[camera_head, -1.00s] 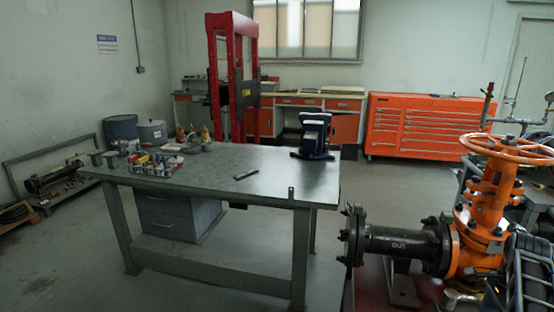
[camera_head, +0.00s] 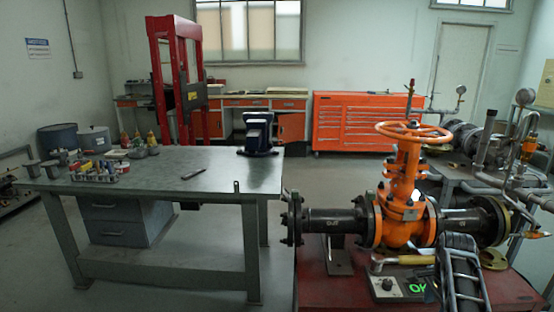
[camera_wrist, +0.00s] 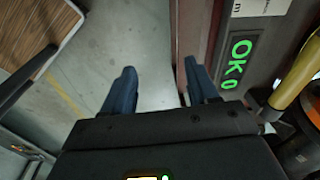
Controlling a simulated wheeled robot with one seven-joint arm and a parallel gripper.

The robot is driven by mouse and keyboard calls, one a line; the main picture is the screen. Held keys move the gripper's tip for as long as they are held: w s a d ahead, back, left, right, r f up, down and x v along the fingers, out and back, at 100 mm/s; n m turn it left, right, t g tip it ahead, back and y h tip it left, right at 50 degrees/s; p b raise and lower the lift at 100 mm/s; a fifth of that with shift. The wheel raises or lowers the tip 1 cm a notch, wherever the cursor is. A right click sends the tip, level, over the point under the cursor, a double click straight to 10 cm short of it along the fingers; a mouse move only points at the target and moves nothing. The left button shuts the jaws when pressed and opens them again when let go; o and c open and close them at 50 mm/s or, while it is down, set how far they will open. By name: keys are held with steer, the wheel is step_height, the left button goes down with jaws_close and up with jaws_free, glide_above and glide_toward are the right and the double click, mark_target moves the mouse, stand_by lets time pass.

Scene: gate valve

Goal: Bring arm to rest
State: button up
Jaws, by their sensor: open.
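The orange gate valve (camera_head: 405,215) stands upright on a black flanged pipe, with its orange handwheel (camera_head: 413,132) on top. My arm (camera_head: 460,270) shows dark and ribbed at the lower right of the head view, in front of the pipe. A display box (camera_head: 385,288) with a green "OK" sits on the red stand below the valve; the display also shows in the wrist view (camera_wrist: 238,65), right of the fingers.
A yellow-handled tool (camera_head: 405,260) lies by the valve's base; its handle shows in the wrist view (camera_wrist: 298,75). A steel workbench (camera_head: 215,172) stands left, carrying a vise (camera_head: 258,135) and small items. Pipework with gauges (camera_head: 525,97) stands right.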

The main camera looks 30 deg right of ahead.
steer(key=s+a+f+n+h, duration=0.2)
steer(key=s+a+f+n, duration=0.15)
steer(key=a+f, duration=0.2)
steer(key=s+a+n+t+h, duration=0.1)
steer(key=s+a+n+t, duration=0.35)
steer(key=a, duration=0.45)
steer(key=s+a+n+t+h, duration=0.1)
steer(key=s+a+n+t, duration=0.2)
steer(key=s+a+n, duration=0.4)
steer(key=s+a+r+n+t+y, duration=0.2)
steer(key=s+a+r, duration=0.4)
steer(key=a+r, duration=0.4)
steer(key=s+a+r+n+t+y, duration=0.3)
steer(key=s+a+r+n+t, duration=0.2)
steer(key=a+r, duration=0.5)
step_height(320, 180, up, 6)
steer(key=shift+s+a+r+n, duration=0.1)
steer(key=shift+s+a+n, duration=0.2)
steer(key=shift+s+n, duration=0.35)
